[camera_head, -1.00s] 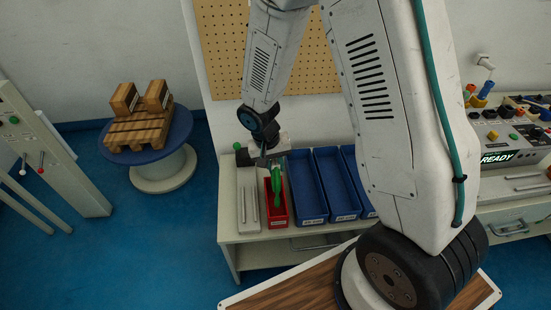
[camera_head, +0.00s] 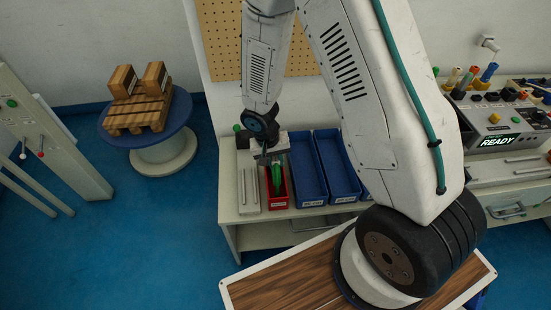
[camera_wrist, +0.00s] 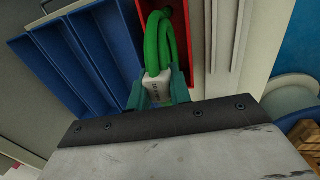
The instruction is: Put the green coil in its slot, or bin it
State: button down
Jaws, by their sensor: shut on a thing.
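The green coil (camera_wrist: 163,50) is a bundle of green cable with a pale tag (camera_wrist: 158,88), seen in the wrist view. My gripper (camera_wrist: 160,92) is shut on it at the tagged part. In the head view the coil (camera_head: 277,176) hangs from my gripper (camera_head: 270,160) in or just above the red bin (camera_head: 283,203). I cannot tell whether it touches the bin floor. The red bin also shows in the wrist view (camera_wrist: 180,15), behind the coil. The slot for the coil cannot be made out.
Blue bins (camera_head: 307,178) stand right of the red bin. A pale slotted block (camera_head: 249,190) stands on its left. A console (camera_head: 497,120) reading READY is at the right. A cable reel (camera_head: 160,150) carries a pallet with wooden blocks at the left.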

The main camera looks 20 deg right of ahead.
jog(key=shift+f, duration=0.4)
dwell(0.5)
jog(key=c, duration=1.2)
grip_release()
jog(key=r, duration=0.2)
jog(key=a+r, duration=0.1)
jog(key=r, duration=0.4)
jog(key=shift+w+a+r, duration=0.2)
jog(key=shift+a+r, duration=0.05)
jog(key=shift+r, duration=0.1)
